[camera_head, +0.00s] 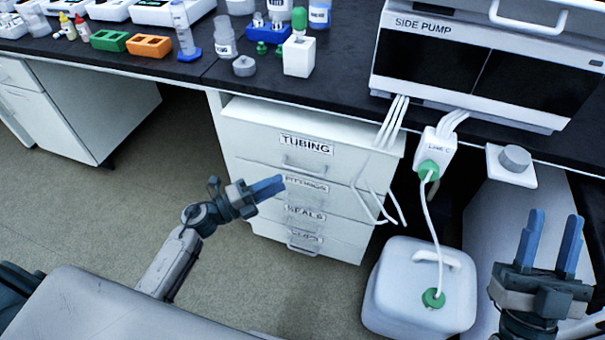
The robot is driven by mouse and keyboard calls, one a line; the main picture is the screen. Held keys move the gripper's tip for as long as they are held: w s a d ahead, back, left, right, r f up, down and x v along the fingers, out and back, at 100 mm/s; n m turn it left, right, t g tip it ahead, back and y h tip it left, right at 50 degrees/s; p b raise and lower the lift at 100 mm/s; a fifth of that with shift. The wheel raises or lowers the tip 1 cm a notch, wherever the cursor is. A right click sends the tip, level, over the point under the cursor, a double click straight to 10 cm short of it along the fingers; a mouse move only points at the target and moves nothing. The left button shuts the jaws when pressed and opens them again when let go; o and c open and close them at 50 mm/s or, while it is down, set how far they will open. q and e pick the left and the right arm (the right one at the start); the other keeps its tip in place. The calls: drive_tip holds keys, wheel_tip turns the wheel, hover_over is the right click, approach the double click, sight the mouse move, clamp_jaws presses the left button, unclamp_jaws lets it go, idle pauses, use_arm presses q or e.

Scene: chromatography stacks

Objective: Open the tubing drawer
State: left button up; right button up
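The tubing drawer (308,148) is the top one in a white drawer unit below the dark bench. It carries a "TUBING" label and a bar handle (303,168). Its front stands slightly forward of the drawers beneath, with a strip of its top showing; I cannot tell how far out it is. My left gripper (270,187) is in front of the unit, below and left of the tubing handle, and apart from it in the picture. Its blue fingers overlap, so its opening is unclear. My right gripper (552,243) is at the lower right, fingers apart and empty.
White tubes (392,125) hang in front of the drawer unit's right side. A white container (395,290) with green fittings stands on the floor to the right. The side pump (455,70) sits on the bench (345,93). Floor to the left (90,220) is clear.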

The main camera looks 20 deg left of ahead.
sight(303, 171)
use_arm(q)
drive_tip(key=x, duration=0.8)
drive_tip(key=shift+w, duration=0.1)
drive_tip(key=shift+f, duration=0.1)
clamp_jaws()
